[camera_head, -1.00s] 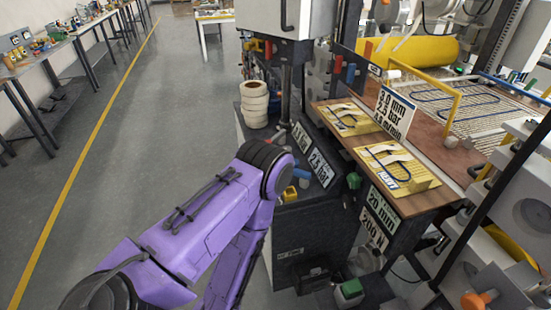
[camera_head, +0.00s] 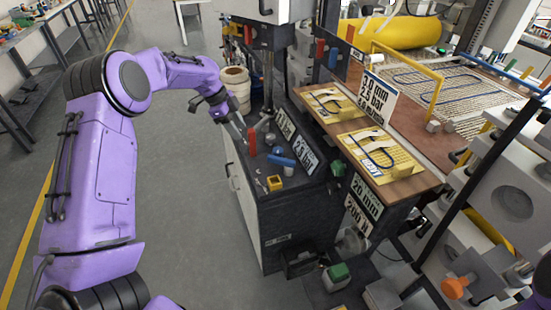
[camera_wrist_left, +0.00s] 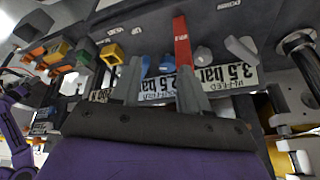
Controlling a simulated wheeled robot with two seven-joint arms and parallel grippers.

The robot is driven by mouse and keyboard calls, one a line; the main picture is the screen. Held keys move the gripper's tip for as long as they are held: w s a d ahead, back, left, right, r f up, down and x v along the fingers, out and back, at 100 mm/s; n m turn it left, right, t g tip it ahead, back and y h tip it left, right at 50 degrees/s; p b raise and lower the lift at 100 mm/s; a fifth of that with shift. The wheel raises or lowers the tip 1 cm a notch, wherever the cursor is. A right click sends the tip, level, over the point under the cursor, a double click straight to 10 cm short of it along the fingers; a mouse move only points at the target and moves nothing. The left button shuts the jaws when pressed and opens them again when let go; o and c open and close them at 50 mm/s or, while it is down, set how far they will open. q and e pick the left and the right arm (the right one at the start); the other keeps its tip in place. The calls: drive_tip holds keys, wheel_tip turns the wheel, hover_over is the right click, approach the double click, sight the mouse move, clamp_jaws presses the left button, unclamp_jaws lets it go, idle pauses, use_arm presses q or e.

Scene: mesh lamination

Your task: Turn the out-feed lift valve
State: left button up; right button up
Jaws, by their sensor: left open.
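The machine's black valve cabinet (camera_head: 290,225) carries a red lever (camera_head: 252,141) standing upright and a blue handle (camera_head: 281,160) lying flatter beside it. Small pressure signs stand behind them. The tags are too small to tell surely which is the out-feed valve. My left gripper (camera_head: 240,124) is open and empty just above the cabinet's left edge, close to the red lever. In the left wrist view its fingers (camera_wrist_left: 158,88) are spread. The red lever (camera_wrist_left: 182,45) shows beyond the right finger, and blue parts (camera_wrist_left: 147,66) show between the fingers. My right gripper is out of view.
The grey floor (camera_head: 185,220) to the left is clear.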

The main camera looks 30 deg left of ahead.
use_arm(q)
drive_tip(key=m+g+b, duration=0.2)
drive_tip(key=b, duration=0.1)
approach(278, 158)
use_arm(e)
drive_tip(key=f, duration=0.2)
drive_tip(key=w+f, duration=0.1)
drive_tip(key=f, duration=0.2)
drive_tip(key=shift+f, duration=0.15)
use_arm(q)
drive_tip(key=shift+w+p, duration=0.15)
drive_tip(key=shift+p, duration=0.15)
use_arm(e)
drive_tip(key=shift+r, duration=0.2)
use_arm(q)
drive_tip(key=p+x, duration=0.2)
drive_tip(key=x, duration=0.7)
drive_tip(key=shift+h, duration=0.3)
use_arm(e)
wheel_tip(278, 158, up, 2)
drive_tip(key=shift+s+a+r, duration=0.1)
drive_tip(key=shift+s, duration=0.05)
use_arm(q)
clamp_jaws()
